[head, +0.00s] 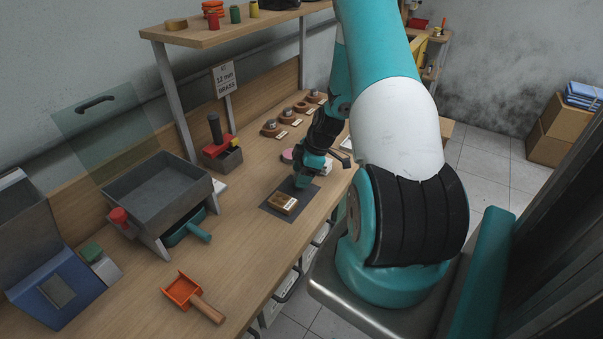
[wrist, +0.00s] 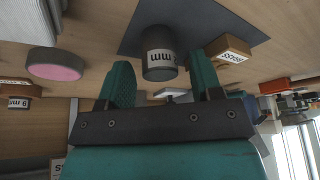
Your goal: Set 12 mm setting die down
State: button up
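The 12 mm setting die (wrist: 158,60) is a dark grey cylinder with a white band; only "mm" is readable on it. In the wrist view it appears to stand on the dark mat (wrist: 190,22), near the mat's edge. My gripper (wrist: 162,80) is open, with one green finger on each side of the die and a visible gap at both sides. In the head view my gripper (head: 302,180) is low over the far part of the mat (head: 271,209), and the die cannot be made out there. A labelled wooden block (head: 284,203) sits on the mat; it also shows in the wrist view (wrist: 232,46).
A pink-topped disc (wrist: 55,66) lies beside the mat. Several round wooden holders (head: 270,129) with labels line the bench's back. A sign reading 12 mm (head: 224,78) stands behind. A grey tray (head: 160,190) and an orange scoop (head: 184,290) are at left.

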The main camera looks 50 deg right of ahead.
jog(key=shift+r, duration=0.25)
jog(key=shift+s+d+r, duration=0.1)
jog(key=shift+d+r, duration=0.1)
jog(key=shift+r, duration=0.05)
jog(key=b+v, duration=0.3)
jog(key=v, duration=0.8)
jog(key=w+a+r, duration=0.2)
jog(key=a+r, duration=0.1)
jog(key=a, duration=0.4)
jog(key=w+a+r, duration=0.3)
jog(key=a+r, duration=0.1)
jog(key=a, duration=0.2)
jog(key=s+a+r+g, duration=0.1)
jog(key=a+r, duration=0.1)
jog(key=a, duration=0.5)
jog(key=s+a+r+g, duration=0.1)
jog(key=a+r, duration=0.2)
jog(key=a, duration=0.4)
jog(key=s+a+r+m+g+y, duration=0.1)
jog(key=s+a+r, duration=0.3)
jog(key=s+a, duration=1.1)
jog(key=shift+a+m, duration=0.15)
jog(key=shift+m, duration=0.15)
jog(key=shift+r, duration=0.15)
